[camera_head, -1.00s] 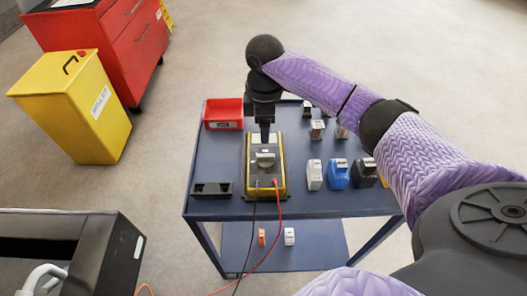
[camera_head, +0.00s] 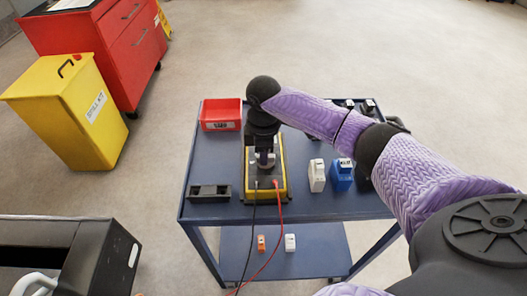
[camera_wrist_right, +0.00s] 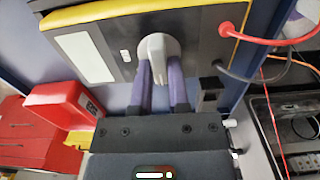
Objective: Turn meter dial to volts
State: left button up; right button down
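The yellow-edged meter (camera_head: 248,185) lies on the blue cart, with its pale dial (camera_head: 265,161) partly hidden by my right gripper (camera_head: 265,155). The right wrist view shows the meter (camera_wrist_right: 205,38) close up, with the grey-white dial (camera_wrist_right: 158,46) facing my gripper. The two purple fingers of the right gripper (camera_wrist_right: 161,75) stand close on either side of the dial's raised bar, with a narrow gap between them. Whether they press on the bar cannot be told. My left gripper is out of view.
Red and black leads (camera_head: 277,207) run from the meter over the front edge of the cart (camera_head: 310,207). A red bin (camera_head: 221,113), a black holder (camera_head: 209,192), and white (camera_head: 317,176) and blue (camera_head: 340,178) blocks stand around the meter.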

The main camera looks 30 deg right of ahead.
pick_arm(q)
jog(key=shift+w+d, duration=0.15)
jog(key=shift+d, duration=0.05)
pick_arm(e)
jog(key=shift+r+p, duration=0.1)
jog(key=shift+p, duration=0.25)
jog(key=m+p, duration=0.3)
jog(key=p, duration=0.1)
jog(key=shift+r+m+p, duration=0.15)
jog(key=shift+m+p, duration=0.15)
jog(key=m+p, duration=0.2)
jog(key=m, duration=0.1)
jog(key=shift+w, duration=0.1)
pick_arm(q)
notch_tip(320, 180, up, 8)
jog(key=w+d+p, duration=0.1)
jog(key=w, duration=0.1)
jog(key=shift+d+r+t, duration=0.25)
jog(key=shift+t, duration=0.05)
pick_arm(e)
jog(key=shift+d+f+m, duration=0.1)
jog(key=shift+f+m, duration=0.1)
jog(key=shift+m, duration=0.7)
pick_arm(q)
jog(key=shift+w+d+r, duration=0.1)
pick_arm(e)
jog(key=shift+m, duration=0.3)
jog(key=c, duration=0.6)
grip_release()
